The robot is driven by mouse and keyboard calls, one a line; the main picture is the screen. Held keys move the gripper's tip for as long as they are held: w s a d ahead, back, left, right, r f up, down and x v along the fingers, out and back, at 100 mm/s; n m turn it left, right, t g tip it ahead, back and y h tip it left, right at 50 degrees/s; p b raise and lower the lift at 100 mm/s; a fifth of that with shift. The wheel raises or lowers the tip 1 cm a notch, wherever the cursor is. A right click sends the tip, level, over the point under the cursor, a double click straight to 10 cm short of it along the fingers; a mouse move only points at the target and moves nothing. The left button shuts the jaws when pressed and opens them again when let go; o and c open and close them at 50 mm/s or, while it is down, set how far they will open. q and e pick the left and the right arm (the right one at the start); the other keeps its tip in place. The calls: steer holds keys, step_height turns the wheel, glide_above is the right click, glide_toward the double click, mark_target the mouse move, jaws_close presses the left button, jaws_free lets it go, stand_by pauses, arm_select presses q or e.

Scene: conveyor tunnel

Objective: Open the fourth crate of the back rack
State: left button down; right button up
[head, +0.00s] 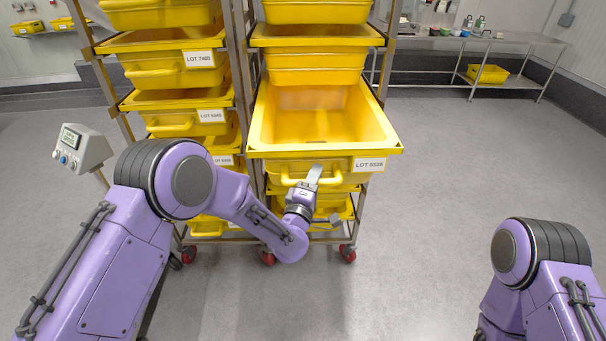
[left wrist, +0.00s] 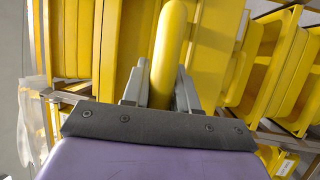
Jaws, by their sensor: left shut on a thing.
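A yellow crate (head: 322,122) with a label reading about LOT 5529 is slid out toward me from the right-hand rack (head: 246,90). Its inside shows and looks empty. My left gripper (head: 312,178) is at the crate's front and shut on its yellow handle (head: 291,180). In the left wrist view the handle (left wrist: 170,40) runs between the two grey fingers of the gripper (left wrist: 162,85). The fingers hide part of the handle in the head view. My right arm shows at the lower right, but its gripper is out of view.
More yellow crates sit above and below the pulled-out one. A left-hand rack holds labelled crates (head: 172,70). A control box (head: 82,148) on a post stands at left. A steel table (head: 480,36) is at the back right. The floor (head: 450,150) on the right is clear.

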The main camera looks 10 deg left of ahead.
arm_select(q)
steer(key=shift+s+d, duration=0.1)
steer(key=shift+s, duration=0.4)
steer(key=c, duration=1)
jaws_free()
steer(key=shift+o, duration=0.2)
steer(key=shift+f, duration=0.1)
steer(key=b+v, duration=0.2)
steer(key=v, duration=0.8)
steer(key=shift+s+b, duration=0.25)
steer(key=shift+b, duration=0.15)
